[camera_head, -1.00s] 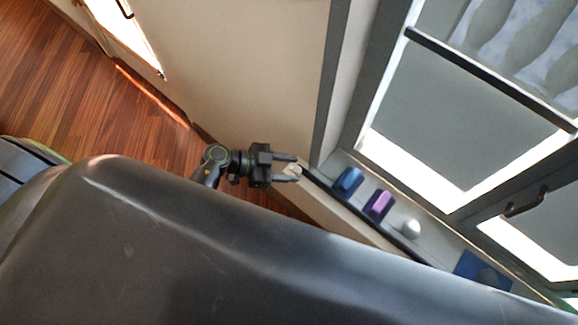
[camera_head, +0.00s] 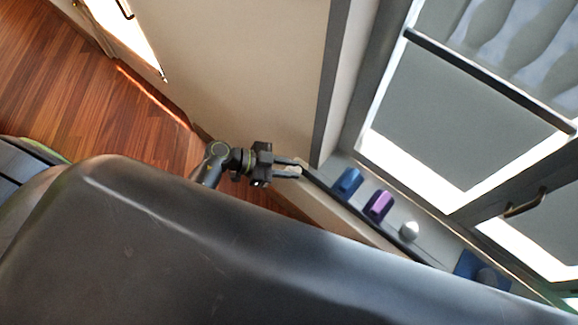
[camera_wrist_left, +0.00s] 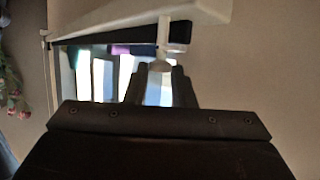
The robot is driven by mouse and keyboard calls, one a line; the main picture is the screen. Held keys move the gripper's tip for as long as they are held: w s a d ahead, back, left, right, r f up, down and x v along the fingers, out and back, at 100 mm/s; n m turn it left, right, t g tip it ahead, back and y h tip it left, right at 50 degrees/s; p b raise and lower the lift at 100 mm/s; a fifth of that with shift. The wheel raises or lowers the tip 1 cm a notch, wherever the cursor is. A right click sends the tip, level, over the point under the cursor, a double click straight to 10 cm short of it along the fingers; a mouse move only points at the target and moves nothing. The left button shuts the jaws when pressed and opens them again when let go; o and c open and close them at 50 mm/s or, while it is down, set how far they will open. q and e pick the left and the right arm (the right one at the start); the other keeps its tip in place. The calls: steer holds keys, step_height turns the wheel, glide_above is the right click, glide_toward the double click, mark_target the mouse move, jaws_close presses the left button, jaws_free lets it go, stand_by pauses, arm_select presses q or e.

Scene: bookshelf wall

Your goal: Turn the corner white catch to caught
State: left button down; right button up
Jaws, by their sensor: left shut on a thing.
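The white catch (camera_wrist_left: 160,66) shows in the left wrist view as a small pale knob on a stem, below the white ledge edge. My left gripper (camera_wrist_left: 163,82) has its two dark fingers on either side of the knob and is shut on it. In the head view my left gripper (camera_head: 299,167) reaches the near left end of the ledge, and its fingers mostly hide the catch there. How far the catch is turned cannot be told. My right gripper is not in view.
On the ledge (camera_head: 440,247) stand a blue block (camera_head: 347,181), a purple block (camera_head: 379,205), a white ball (camera_head: 409,231) and a dark blue item (camera_head: 470,267). A pale wall panel (camera_head: 250,70) rises behind the gripper. Wooden floor (camera_head: 70,80) is clear at left.

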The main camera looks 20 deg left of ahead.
arm_select(q)
steer(key=shift+w+a+r+m+g, duration=0.1)
steer(key=shift+w+m+g, duration=0.1)
steer(key=shift+m+g, duration=0.55)
steer(key=shift+w+m+g+h, duration=0.15)
steer(key=shift+m+g+h, duration=0.15)
steer(key=shift+m+g, duration=0.45)
steer(key=m+g, duration=0.2)
steer(key=shift+w+g, duration=0.2)
steer(key=shift+g, duration=0.2)
steer(key=shift+w+m+g+b, duration=0.1)
steer(key=shift+m+g+b, duration=0.45)
steer(key=shift+m+g, duration=0.3)
steer(key=shift+g, duration=0.25)
steer(key=c, duration=1.3)
jaws_free()
